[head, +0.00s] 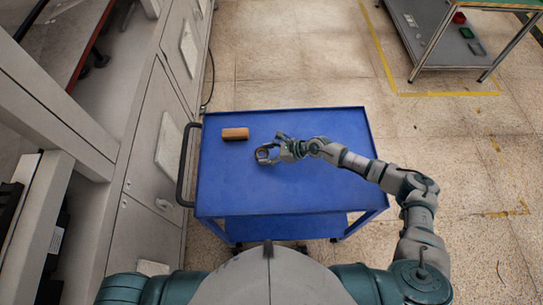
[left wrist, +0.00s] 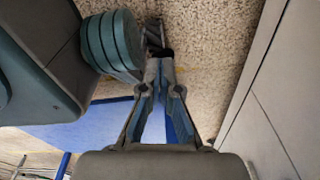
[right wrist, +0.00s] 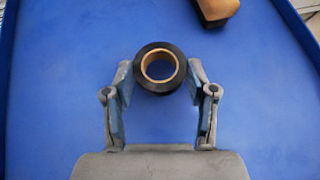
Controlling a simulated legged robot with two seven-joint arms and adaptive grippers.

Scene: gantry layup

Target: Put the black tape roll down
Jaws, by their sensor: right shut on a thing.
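The black tape roll (right wrist: 160,88) with its tan cardboard core is between the fingertips of my right gripper (right wrist: 160,78) in the right wrist view. The fingers touch its two sides. In the head view my right gripper (head: 266,154) is over the middle left of the blue cart top (head: 325,125), with the roll at its tip. I cannot tell whether the roll touches the cart top. My left gripper (left wrist: 161,65) shows only in the left wrist view, with its fingertips together and nothing visible between them.
A brown block-shaped thing (head: 235,134) with a dark side lies on the cart behind the roll. A black cart handle (head: 186,165) and grey cabinets (head: 150,150) stand at the left. The cart top is clear in front and at the back right. Another table (head: 440,50) is far right.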

